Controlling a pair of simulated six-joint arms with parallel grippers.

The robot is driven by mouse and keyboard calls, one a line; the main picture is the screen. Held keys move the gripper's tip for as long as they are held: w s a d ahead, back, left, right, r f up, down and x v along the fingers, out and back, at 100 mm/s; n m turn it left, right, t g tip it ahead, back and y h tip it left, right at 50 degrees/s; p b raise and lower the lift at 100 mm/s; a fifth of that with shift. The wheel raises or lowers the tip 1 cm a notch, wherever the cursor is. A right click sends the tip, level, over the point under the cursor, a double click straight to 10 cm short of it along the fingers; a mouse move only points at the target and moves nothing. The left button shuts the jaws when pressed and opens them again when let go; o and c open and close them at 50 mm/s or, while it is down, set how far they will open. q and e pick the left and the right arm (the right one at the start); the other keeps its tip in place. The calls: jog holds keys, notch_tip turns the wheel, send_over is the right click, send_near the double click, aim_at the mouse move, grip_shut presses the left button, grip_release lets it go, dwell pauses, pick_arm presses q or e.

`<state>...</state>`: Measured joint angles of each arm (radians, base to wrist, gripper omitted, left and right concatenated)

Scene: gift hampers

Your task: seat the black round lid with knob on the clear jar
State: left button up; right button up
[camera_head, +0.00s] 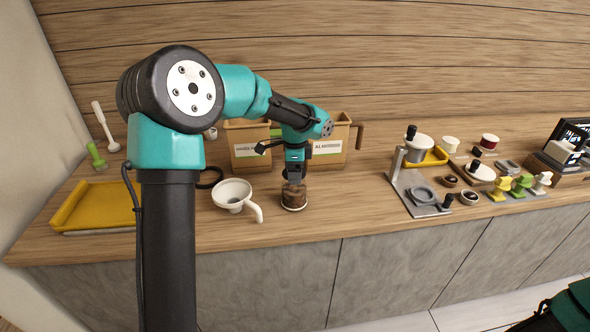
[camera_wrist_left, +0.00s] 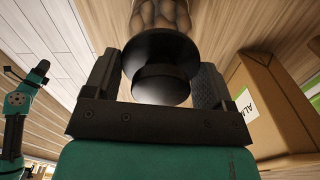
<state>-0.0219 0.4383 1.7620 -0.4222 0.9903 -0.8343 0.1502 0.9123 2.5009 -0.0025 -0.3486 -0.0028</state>
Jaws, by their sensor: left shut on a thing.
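The clear jar (camera_head: 293,199) with brown contents stands on the counter near its front edge, just right of a white funnel. In the left wrist view the jar (camera_wrist_left: 160,14) shows beyond the lid. The black round lid (camera_wrist_left: 158,47) with its knob (camera_wrist_left: 160,86) is between the fingers of my left gripper (camera_wrist_left: 155,72), which is shut on it. In the head view my left gripper (camera_head: 294,178) points down right above the jar. The lid is over the jar's mouth; I cannot tell whether it touches the rim. My right gripper does not show.
A white funnel (camera_head: 232,194) lies close left of the jar. Two tan boxes (camera_head: 247,146) stand behind it. A yellow tray (camera_head: 97,206) is at the left. A metal stand (camera_head: 412,190) and several small parts are at the right. Counter between jar and stand is clear.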

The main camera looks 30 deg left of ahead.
pick_arm(q)
jog(key=shift+f, duration=0.45)
dwell(1.1)
jog(key=o, duration=0.8)
jog(key=shift+o, duration=0.2)
notch_tip(320, 180, up, 17)
jog(key=shift+r, duration=0.2)
dwell(0.5)
